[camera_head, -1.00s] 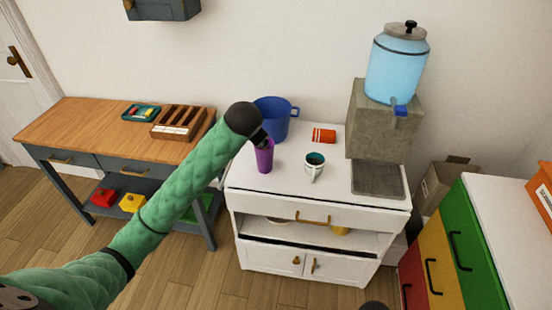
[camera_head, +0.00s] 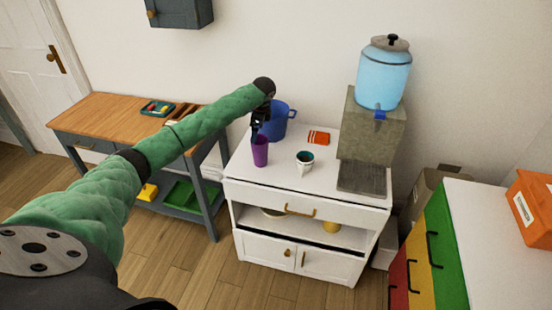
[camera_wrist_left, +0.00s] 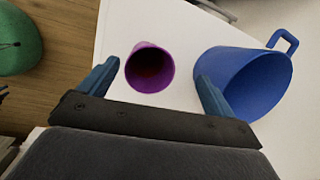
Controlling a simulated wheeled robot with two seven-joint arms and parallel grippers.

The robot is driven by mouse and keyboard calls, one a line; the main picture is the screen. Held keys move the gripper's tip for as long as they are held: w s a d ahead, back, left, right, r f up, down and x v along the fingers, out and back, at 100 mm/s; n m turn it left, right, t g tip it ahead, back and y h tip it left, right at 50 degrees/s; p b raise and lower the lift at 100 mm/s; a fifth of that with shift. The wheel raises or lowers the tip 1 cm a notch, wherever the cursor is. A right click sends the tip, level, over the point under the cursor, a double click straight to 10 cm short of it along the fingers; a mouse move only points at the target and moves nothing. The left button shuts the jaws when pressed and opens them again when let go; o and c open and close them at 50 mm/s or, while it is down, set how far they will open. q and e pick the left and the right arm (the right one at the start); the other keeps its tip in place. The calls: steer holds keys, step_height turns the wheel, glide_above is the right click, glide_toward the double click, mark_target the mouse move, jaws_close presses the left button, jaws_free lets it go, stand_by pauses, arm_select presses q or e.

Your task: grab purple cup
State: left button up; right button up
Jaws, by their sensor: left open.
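The purple cup (camera_head: 260,152) stands upright on the white cabinet top (camera_head: 240,173), near its left side. It also shows in the left wrist view (camera_wrist_left: 149,69), seen from above with its open mouth facing the camera. My left gripper (camera_head: 258,132) is over the cup, at about rim height or just above it. In the left wrist view its two blue fingers (camera_wrist_left: 157,84) are spread wide, with the cup just beyond and between them, nearer the left finger. The gripper is empty. My right gripper is not in view.
A big blue mug (camera_head: 278,122) stands close behind the cup and lies beyond the right finger in the left wrist view (camera_wrist_left: 245,85). A white mug (camera_head: 304,165) and an orange item (camera_head: 319,138) are to the right. A water dispenser (camera_head: 372,140) stands at the right end.

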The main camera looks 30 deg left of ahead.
mark_target(259, 146)
arm_select(q)
steer(key=shift+s+d+f+m+g+h+p, duration=0.1)
steer(key=shift+d+f+m+h+p, duration=0.1)
steer(key=shift+f+m, duration=0.6)
steer(key=shift+d+f+m+g+h+p, duration=0.2)
steer(key=shift+f+m, duration=0.35)
steer(key=shift+m, duration=0.6)
steer(key=shift+s+d+f+m+h+p, duration=0.1)
steer(key=shift+f+m+p, duration=0.15)
steer(key=shift+f+m, duration=0.55)
steer(key=f+p, duration=0.2)
steer(key=f, duration=0.1)
steer(key=f+p, duration=0.1)
steer(key=shift+w+a+f, duration=0.25)
steer(key=shift+f, duration=0.15)
steer(key=c, duration=1.1)
arm_select(e)
steer(key=s+d+f+t, duration=0.1)
steer(key=s+d+f, duration=0.1)
steer(key=s, duration=0.5)
steer(key=shift+s+d+f+t, duration=0.2)
steer(key=shift+d+f+t, duration=0.15)
steer(key=shift+f, duration=0.55)
arm_select(q)
steer(key=shift+o, duration=0.2)
steer(key=shift+r, duration=0.1)
